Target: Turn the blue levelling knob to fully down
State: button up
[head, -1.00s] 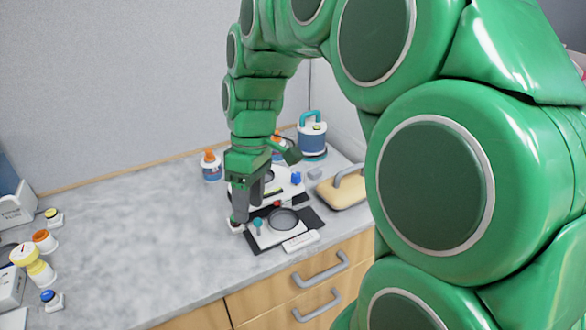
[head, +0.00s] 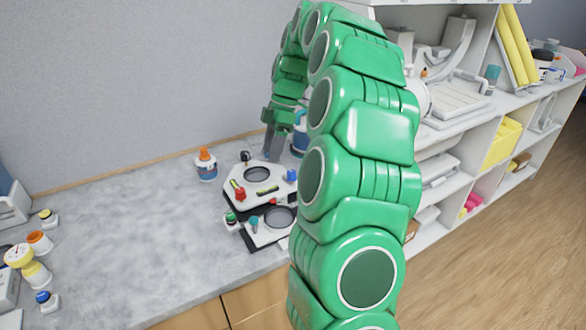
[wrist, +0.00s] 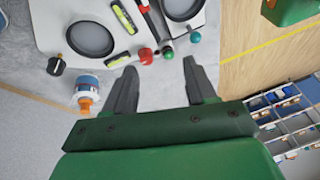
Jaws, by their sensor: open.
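The blue levelling knob (head: 291,175) sits at the right corner of a white levelling plate (head: 236,183), close to my green arm in the head view. It is outside the wrist view. The plate also carries a red knob (head: 240,193) and a black knob (head: 245,157); both show in the wrist view, the red one (wrist: 146,56) close to my left fingertip and the black one (wrist: 57,66) farther left. My gripper (head: 273,155) points down near the plate's back edge. In the wrist view its fingers (wrist: 160,66) are apart with nothing between them.
A second device with a dark ring (head: 280,217) and a teal knob (head: 254,223) stands in front. An orange-capped bottle (head: 206,168) is behind left. A blue container (head: 300,140) is partly hidden by my arm. The counter's left middle is clear. Shelves (head: 455,155) stand right.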

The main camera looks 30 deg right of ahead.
aim_at(292, 172)
jog(key=w+d+f+n, duration=0.1)
jog(key=w+d+f, duration=0.15)
jog(key=d, duration=0.35)
jog(key=w+d+f+n, duration=0.2)
jog(key=d+f, duration=0.1)
jog(key=d, duration=0.2)
jog(key=shift+t, duration=0.3)
jog(key=shift+s+x, duration=0.15)
jog(key=shift+x, duration=1.7)
jog(key=shift+s+x, duration=0.1)
jog(key=shift+x, duration=1.8)
grip_shut()
jog(key=shift+m, duration=0.3)
